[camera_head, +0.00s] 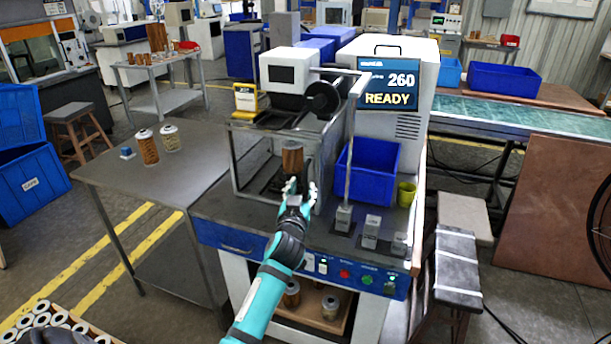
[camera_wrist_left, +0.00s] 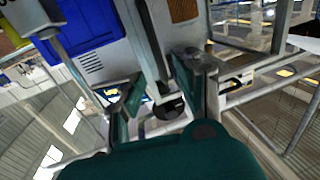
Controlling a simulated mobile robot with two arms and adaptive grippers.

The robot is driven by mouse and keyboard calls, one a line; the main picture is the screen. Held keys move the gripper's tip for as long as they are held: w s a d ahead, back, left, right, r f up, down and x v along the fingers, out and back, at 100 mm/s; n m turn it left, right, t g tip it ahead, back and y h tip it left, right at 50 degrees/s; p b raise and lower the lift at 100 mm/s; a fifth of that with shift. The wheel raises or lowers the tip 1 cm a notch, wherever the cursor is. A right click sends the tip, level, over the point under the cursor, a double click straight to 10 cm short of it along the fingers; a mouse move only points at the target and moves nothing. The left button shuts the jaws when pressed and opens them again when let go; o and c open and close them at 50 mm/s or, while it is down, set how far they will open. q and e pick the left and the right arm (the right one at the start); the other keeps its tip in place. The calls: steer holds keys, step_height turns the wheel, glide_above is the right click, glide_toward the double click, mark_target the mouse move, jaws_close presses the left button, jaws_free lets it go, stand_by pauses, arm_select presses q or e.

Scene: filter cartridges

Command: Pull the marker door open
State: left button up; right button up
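The marker (camera_head: 390,125) is a white bench machine whose screen reads "260 READY". A metal-framed enclosure (camera_head: 236,168) stands at its front left, and a brown cartridge (camera_head: 292,160) shows inside it. I cannot clearly make out the door's handle or whether the door is ajar. My left gripper (camera_head: 297,190) is at the front of the enclosure, just below the cartridge in the picture. In the left wrist view its two teal fingers (camera_wrist_left: 163,92) are apart, with a pale grey bar (camera_wrist_left: 152,45) showing between and beyond them. Contact with the bar cannot be told. My right gripper is out of view.
A blue bin (camera_head: 370,170) and a small yellow-green cup (camera_head: 406,194) stand right of the enclosure. A grey post (camera_head: 349,150) rises beside the bin. A steel side table (camera_head: 150,200) at left holds two cartridges (camera_head: 148,147). Control buttons (camera_head: 345,272) line the bench's front.

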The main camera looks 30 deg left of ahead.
mark_target(305, 178)
arm_select(q)
steer(key=x, duration=0.6)
steer(key=shift+w, duration=0.1)
steer(key=shift+c, duration=0.2)
jaws_close()
